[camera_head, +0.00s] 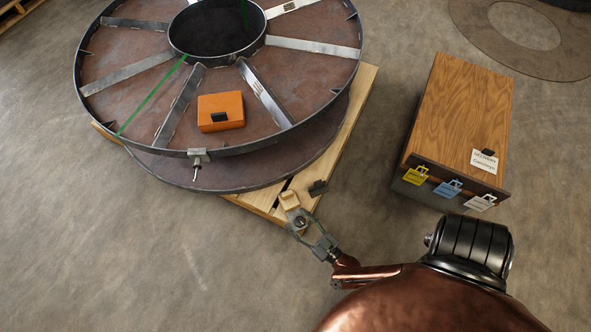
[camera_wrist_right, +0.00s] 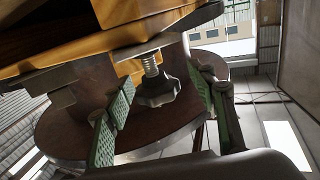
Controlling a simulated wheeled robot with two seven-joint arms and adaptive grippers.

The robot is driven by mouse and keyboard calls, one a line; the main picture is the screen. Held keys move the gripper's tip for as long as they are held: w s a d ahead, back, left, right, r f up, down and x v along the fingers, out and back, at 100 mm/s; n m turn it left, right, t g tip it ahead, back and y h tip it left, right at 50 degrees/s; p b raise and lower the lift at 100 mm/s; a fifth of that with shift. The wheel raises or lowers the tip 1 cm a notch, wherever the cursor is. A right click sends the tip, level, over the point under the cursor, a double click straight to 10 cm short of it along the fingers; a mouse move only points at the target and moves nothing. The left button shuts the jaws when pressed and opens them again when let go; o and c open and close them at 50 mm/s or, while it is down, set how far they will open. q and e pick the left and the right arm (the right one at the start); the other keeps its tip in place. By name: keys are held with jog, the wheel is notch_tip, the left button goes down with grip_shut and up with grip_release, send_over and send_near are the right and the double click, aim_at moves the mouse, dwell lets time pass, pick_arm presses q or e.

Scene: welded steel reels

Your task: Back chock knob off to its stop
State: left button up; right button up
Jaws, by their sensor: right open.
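The chock knob (camera_wrist_right: 157,92), a dark lobed knob on a threaded steel screw, shows in the right wrist view below a wooden block with a metal bracket. In the head view the chock (camera_head: 289,200) is a small wood-coloured block at the pallet's near corner; its knob is hard to make out there. My right gripper (camera_head: 299,222) is beside the chock. In the wrist view its green-padded fingers stand apart, one on each side of the knob, with gaps visible. My left gripper is not in view.
The large steel reel (camera_head: 120,75) lies flat on a wooden pallet (camera_head: 343,143). An orange case (camera_head: 221,106) rests on it, and a metal clamp (camera_head: 198,156) hangs on its rim. A wooden box (camera_head: 465,115) with coloured tags stands right.

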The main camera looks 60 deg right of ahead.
jog(key=shift+s+d, duration=0.1)
jog(key=shift+d, duration=0.05)
jog(key=shift+c, duration=0.9)
jog(key=c, duration=1)
jog(key=shift+n+y, duration=0.4)
jog(key=shift+y, duration=0.2)
jog(key=n+y, duration=0.3)
jog(key=y, duration=0.1)
jog(key=shift+t+y, duration=0.3)
jog(key=n+y, duration=0.1)
jog(key=y, duration=0.1)
jog(key=n+g+y, duration=0.1)
jog(key=n+y, duration=0.1)
jog(key=y, duration=0.1)
jog(key=shift+n+y, duration=0.3)
jog(key=n+g+y, duration=0.3)
jog(key=y, duration=0.1)
jog(key=shift+n+y, duration=0.3)
jog(key=shift+s+a+n+g+y, duration=0.1)
jog(key=shift+a+n+g+y, duration=0.05)
jog(key=shift+n+g+y, duration=0.65)
jog(key=shift+a+n+g+y, duration=0.1)
jog(key=shift+n+g+y, duration=0.5)
jog(key=shift+g+y, duration=0.35)
jog(key=shift+g, duration=0.25)
